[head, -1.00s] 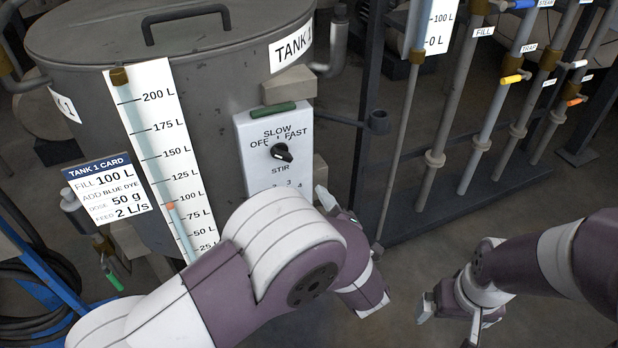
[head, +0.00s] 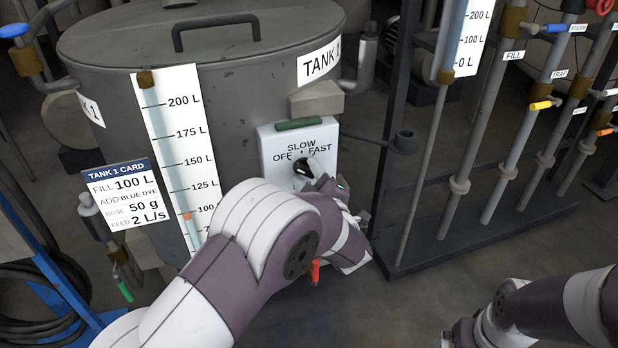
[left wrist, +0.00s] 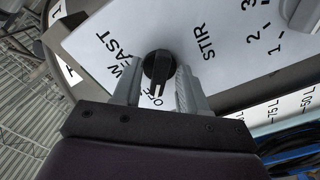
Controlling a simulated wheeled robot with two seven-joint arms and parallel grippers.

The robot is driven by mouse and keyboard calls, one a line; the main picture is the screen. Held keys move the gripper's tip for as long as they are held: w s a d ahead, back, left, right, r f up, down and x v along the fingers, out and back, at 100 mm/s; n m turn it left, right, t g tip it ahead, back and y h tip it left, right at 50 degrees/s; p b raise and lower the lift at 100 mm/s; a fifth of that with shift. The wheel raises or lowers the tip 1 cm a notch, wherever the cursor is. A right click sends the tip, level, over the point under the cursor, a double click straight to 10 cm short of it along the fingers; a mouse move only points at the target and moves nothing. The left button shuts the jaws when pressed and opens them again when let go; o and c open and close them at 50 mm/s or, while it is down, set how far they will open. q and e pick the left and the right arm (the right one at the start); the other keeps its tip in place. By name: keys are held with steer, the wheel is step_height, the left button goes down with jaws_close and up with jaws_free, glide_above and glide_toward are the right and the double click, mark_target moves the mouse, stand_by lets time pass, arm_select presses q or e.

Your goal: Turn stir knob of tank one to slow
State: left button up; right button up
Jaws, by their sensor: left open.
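The black stir knob (head: 301,167) sits on the white control panel (head: 268,150) on the front of tank one (head: 240,85). The panel reads OFF, SLOW and FAST above the knob. In the left wrist view, the knob (left wrist: 157,66) has its white pointer mark toward the OFF label. My left gripper (head: 312,171) is at the panel with its fingers open. The left wrist view shows its two fingers (left wrist: 157,86) on either side of the knob; I cannot tell whether they touch it. My right gripper (head: 452,338) is low at the bottom edge, partly cut off.
A tank 1 card (head: 128,195) and a level scale (head: 180,130) stand left of the panel. A green bar (head: 299,124) juts out above the knob. A pipe rack (head: 460,185) with coloured valve handles is to the right. Bare floor lies in front of it.

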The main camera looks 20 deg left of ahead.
arm_select(q)
jaws_close()
steer(key=shift+r+m+p, duration=0.15)
steer(key=shift+m+p, duration=0.25)
steer(key=shift+p, duration=0.4)
steer(key=m+p, duration=0.5)
steer(key=p, duration=0.2)
steer(key=shift+m, duration=0.4)
steer(key=shift+m+p, duration=1.05)
steer(key=shift+m, duration=0.05)
steer(key=shift+f+m+p, duration=0.2)
steer(key=shift+m+p, duration=0.1)
steer(key=shift+m, duration=0.2)
steer(key=shift+s+f, duration=0.1)
jaws_free()
